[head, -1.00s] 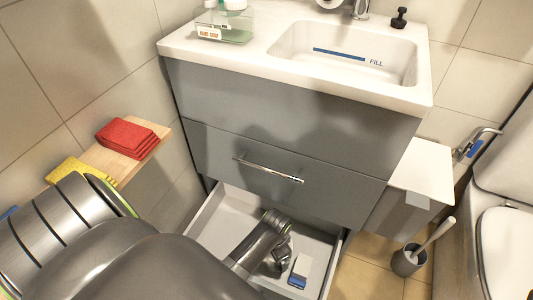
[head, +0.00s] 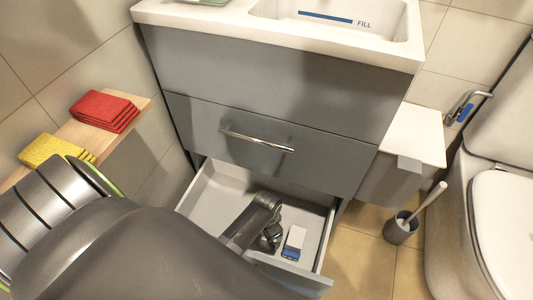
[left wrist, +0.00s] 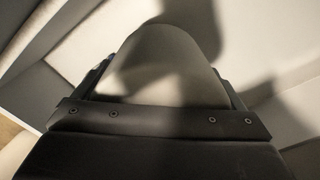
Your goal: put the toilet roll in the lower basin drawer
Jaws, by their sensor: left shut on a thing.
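The lower basin drawer (head: 212,198) is pulled open under the grey vanity in the head view. My left gripper (head: 270,238) reaches down inside it. In the left wrist view the left gripper (left wrist: 170,85) is shut on a pale, rounded thing that fits the toilet roll (left wrist: 168,60); pale drawer surfaces lie around it. In the head view my arm and gripper hide the roll. I cannot tell whether it touches the drawer floor. My right gripper is not in view.
A small white and blue item (head: 294,242) lies in the drawer just right of the gripper. The closed upper drawer's handle (head: 256,140) is above. A bin (head: 402,165), toilet brush (head: 404,226) and toilet (head: 500,225) stand to the right. Red cloths (head: 104,110) and yellow cloths (head: 55,148) lie on a wooden shelf.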

